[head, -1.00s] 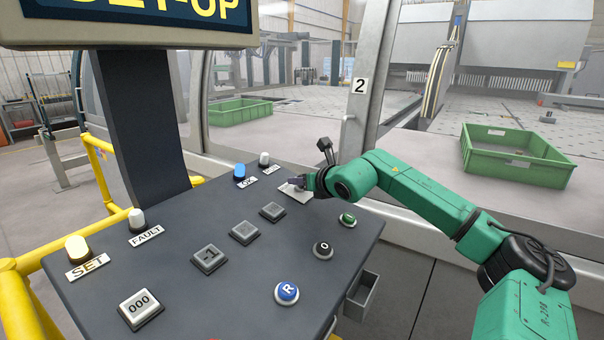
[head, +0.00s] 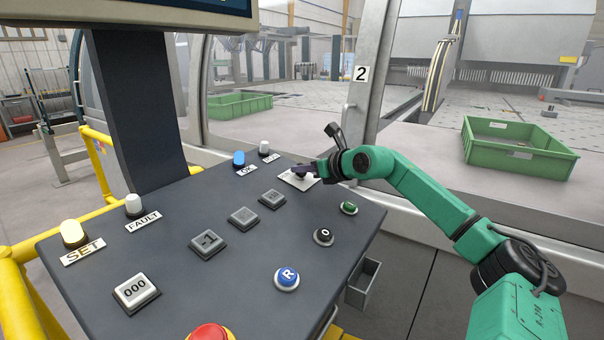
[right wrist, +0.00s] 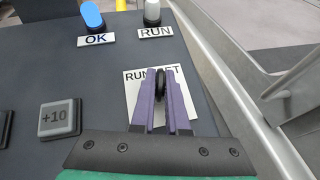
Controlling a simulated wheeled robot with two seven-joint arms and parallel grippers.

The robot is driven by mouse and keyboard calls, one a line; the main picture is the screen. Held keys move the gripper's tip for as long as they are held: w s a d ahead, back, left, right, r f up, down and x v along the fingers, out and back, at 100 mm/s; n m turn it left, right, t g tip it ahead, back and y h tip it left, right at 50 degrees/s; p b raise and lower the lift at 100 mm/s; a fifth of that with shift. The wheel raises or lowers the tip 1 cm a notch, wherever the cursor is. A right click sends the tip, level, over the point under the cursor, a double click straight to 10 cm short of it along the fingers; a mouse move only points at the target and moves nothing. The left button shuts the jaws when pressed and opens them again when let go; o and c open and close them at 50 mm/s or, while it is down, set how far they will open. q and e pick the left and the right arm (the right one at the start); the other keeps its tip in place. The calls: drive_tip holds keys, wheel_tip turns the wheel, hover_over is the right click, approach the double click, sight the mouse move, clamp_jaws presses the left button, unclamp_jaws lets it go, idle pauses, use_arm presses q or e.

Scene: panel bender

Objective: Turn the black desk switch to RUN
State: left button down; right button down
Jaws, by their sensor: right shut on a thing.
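The black desk switch (right wrist: 161,82) stands on a white plate (right wrist: 135,92) whose lettering shows "RUN" at the left and a partly covered "ET" at the right. My right gripper (right wrist: 160,90) is shut on the switch knob, with a purple finger on each side of it. In the head view the right gripper (head: 305,171) is at the white plate (head: 298,184) at the desk's far right corner; the knob is mostly hidden there. In the wrist view the knob looks edge-on, roughly in line with the fingers. My left gripper is not in view.
Near the plate stand a blue OK lamp (head: 239,159) and a white RUN lamp (head: 264,148). Green (head: 348,208), black (head: 323,236) and blue R (head: 287,278) buttons line the right side. A red button (head: 210,332) is at the front. The glazed door (head: 365,90) is close behind.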

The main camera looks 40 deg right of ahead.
drive_tip(key=shift+r+n+y+p, duration=0.35)
drive_tip(key=shift+n+y+p, duration=0.25)
drive_tip(key=shift+n+y, duration=0.35)
drive_tip(key=n+g+y+p, duration=0.1)
drive_tip(key=n+y+p, duration=0.1)
drive_tip(key=n+g+y+p, duration=0.1)
drive_tip(key=n+y+p, duration=0.1)
drive_tip(key=n+p, duration=0.1)
drive_tip(key=shift+w+r+y, duration=0.1)
drive_tip(key=shift+r+y, duration=0.1)
drive_tip(key=shift+y, duration=0.05)
drive_tip(key=shift+f+n+g+y+p, duration=0.1)
drive_tip(key=shift+n+g+y+p, duration=0.3)
drive_tip(key=shift+n+y+p, duration=0.35)
drive_tip(key=shift+f+n+g+y+p, duration=0.25)
drive_tip(key=shift+n+g+p, duration=0.25)
drive_tip(key=shift+n, duration=0.4)
drive_tip(key=shift+f, duration=0.1)
drive_tip(key=c, duration=0.9)
unclamp_jaws()
drive_tip(key=shift+d, duration=0.1)
